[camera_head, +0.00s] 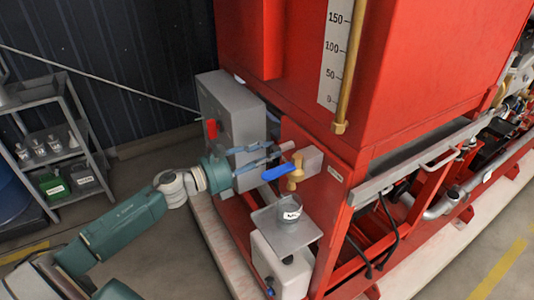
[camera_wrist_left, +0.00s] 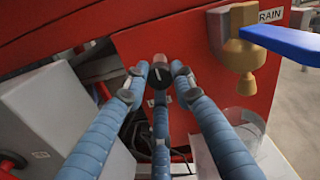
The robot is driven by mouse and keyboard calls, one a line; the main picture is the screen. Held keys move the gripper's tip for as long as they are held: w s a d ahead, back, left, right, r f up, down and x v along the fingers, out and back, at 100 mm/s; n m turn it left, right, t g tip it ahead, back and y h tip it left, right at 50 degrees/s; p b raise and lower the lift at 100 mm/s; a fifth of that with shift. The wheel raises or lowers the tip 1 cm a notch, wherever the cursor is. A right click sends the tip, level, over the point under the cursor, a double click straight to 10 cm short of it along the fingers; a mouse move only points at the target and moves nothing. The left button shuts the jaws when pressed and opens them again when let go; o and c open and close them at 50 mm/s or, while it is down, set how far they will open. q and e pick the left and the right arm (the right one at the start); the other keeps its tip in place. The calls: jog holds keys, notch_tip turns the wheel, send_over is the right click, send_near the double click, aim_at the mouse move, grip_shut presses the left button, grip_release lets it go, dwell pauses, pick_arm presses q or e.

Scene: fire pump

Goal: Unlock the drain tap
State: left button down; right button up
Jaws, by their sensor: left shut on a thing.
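The drain tap (camera_head: 295,174) is a brass valve with a blue lever (camera_head: 275,172) on the red pump frame. In the left wrist view the brass tap (camera_wrist_left: 244,58) and blue lever (camera_wrist_left: 285,38) are at upper right, beside a partly hidden "DRAIN" label (camera_wrist_left: 271,15). My left gripper (camera_head: 279,151) has its blue fingers to the left of the tap, apart from the lever. In the left wrist view its fingertips (camera_wrist_left: 158,77) close around a small dark round piece (camera_wrist_left: 160,76) with a light mark. I cannot tell exactly what it is. My right gripper is out of view.
A clear beaker (camera_head: 290,211) stands on a metal tray (camera_head: 276,234) under the tap. A grey box with a red handle (camera_head: 211,129) is behind my left gripper. A shelf with bottles (camera_head: 45,189) stands at left. A red tank (camera_head: 440,70) rises above.

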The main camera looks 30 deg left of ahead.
pick_arm(q)
jog(key=n+p, duration=0.1)
jog(key=n, duration=0.3)
jog(key=shift+r, duration=0.1)
jog(key=n+p, duration=0.1)
jog(key=n, duration=0.1)
jog(key=shift+n, duration=0.4)
jog(key=n+p, duration=0.1)
jog(key=n, duration=0.1)
jog(key=shift+n, duration=0.4)
jog(key=n+p, duration=0.2)
jog(key=n, duration=0.3)
jog(key=shift+a, duration=0.1)
jog(key=n+p, duration=0.1)
jog(key=n, duration=0.4)
jog(key=shift+p, duration=0.4)
jog(key=shift+n, duration=0.3)
